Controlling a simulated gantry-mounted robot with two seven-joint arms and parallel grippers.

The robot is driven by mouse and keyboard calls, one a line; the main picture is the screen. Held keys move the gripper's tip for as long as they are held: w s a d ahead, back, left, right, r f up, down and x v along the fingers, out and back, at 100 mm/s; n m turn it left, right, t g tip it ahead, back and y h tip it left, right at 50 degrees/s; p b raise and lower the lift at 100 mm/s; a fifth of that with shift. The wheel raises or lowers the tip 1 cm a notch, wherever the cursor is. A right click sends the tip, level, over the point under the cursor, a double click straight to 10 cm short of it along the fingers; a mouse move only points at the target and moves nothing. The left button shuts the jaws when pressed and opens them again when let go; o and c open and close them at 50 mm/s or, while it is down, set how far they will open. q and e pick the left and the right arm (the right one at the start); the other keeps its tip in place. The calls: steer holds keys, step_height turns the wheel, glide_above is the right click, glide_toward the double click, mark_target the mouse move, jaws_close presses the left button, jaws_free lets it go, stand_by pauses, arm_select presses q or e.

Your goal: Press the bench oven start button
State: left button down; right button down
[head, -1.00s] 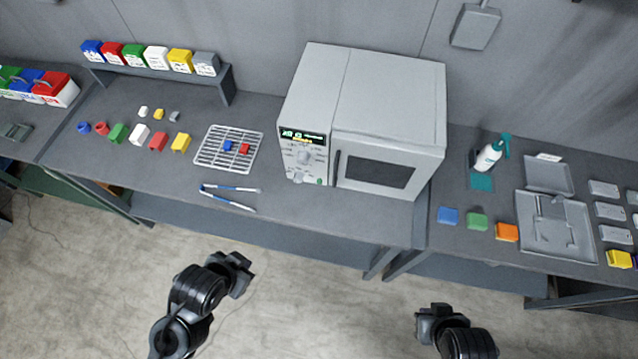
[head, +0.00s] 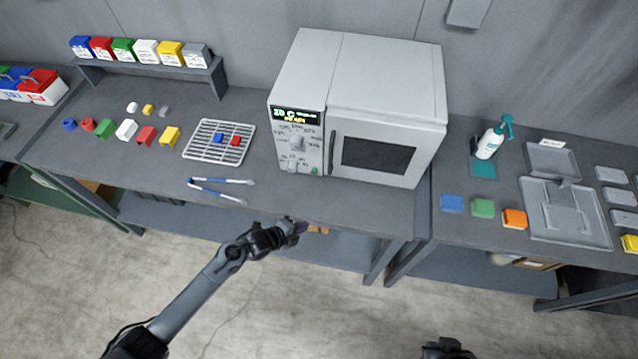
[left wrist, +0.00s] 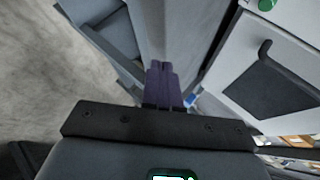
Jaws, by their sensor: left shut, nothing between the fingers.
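The bench oven (head: 385,95) is a white box on the grey bench, with a dark window and a control panel with a lit display on its left side. A small green button (head: 314,171) sits at the panel's lower right corner. In the left wrist view the green button (left wrist: 267,4) shows at the top edge, by the oven (left wrist: 240,62). My left gripper (head: 300,227) is in front of the bench edge, below the button and apart from it. Its fingers (left wrist: 162,82) are together and empty. My right gripper (head: 447,347) shows partly at the bottom edge; its fingers are unclear.
A wire rack (head: 219,142) with small blue and red pieces and blue-handled tongs (head: 218,190) lie left of the oven. A spray bottle (head: 490,141) and coloured blocks stand to its right. The floor before the bench is clear.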

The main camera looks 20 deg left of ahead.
mark_target(314, 171)
arm_select(q)
steer(key=shift+t, duration=0.5)
steer(key=w+r, duration=0.1)
steer(key=w, duration=0.1)
steer(key=w+r, duration=0.1)
steer(key=w+a+r+b, duration=0.1)
steer(key=w, duration=0.1)
steer(key=shift+w+r, duration=0.15)
steer(key=shift+w, duration=0.15)
steer(key=shift+w+r, duration=0.25)
steer(key=shift+w, duration=0.1)
steer(key=shift+w+f+b, duration=0.15)
steer(key=shift+w+b, duration=0.45)
steer(key=w+b, duration=0.1)
steer(key=w, duration=0.1)
steer(key=w+b, duration=0.1)
steer(key=b, duration=0.1)
steer(key=w+b, duration=0.1)
steer(key=w, duration=0.1)
steer(key=shift+w+a, duration=0.3)
steer(key=shift+w+a+b, duration=0.1)
steer(key=shift+w+b, duration=0.7)
